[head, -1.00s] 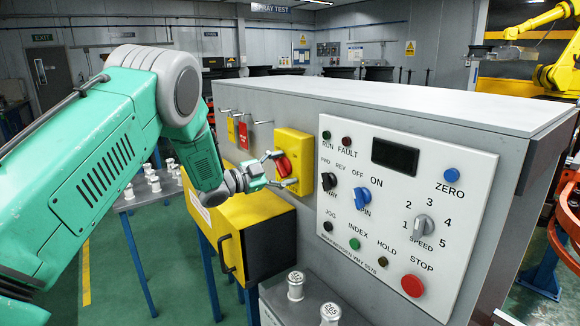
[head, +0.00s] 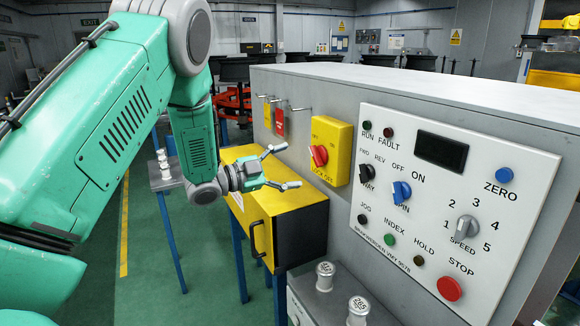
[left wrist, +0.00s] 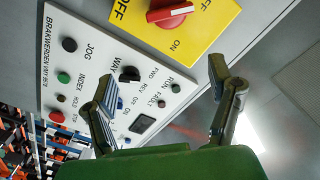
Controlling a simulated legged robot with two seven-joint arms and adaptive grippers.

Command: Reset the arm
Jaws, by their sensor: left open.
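My left arm is green and comes in from the left in the head view. Its left gripper (head: 281,167) is open and empty, held in front of the grey cabinet above the yellow box. In the left wrist view the two fingers of the left gripper (left wrist: 165,95) are spread apart with nothing between them. The red rotary switch (head: 319,156) sits on its yellow plate (head: 332,135), right of the gripper and apart from it. The red switch also shows at the top of the left wrist view (left wrist: 170,14). My right gripper is not in view.
The white control panel (head: 450,200) with knobs and buttons is on the cabinet's front (head: 300,95). A yellow box (head: 290,212) with a black handle stands below my gripper. Metal spindles (head: 325,275) stand on a grey surface at the bottom. Open green floor (head: 150,270) lies left.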

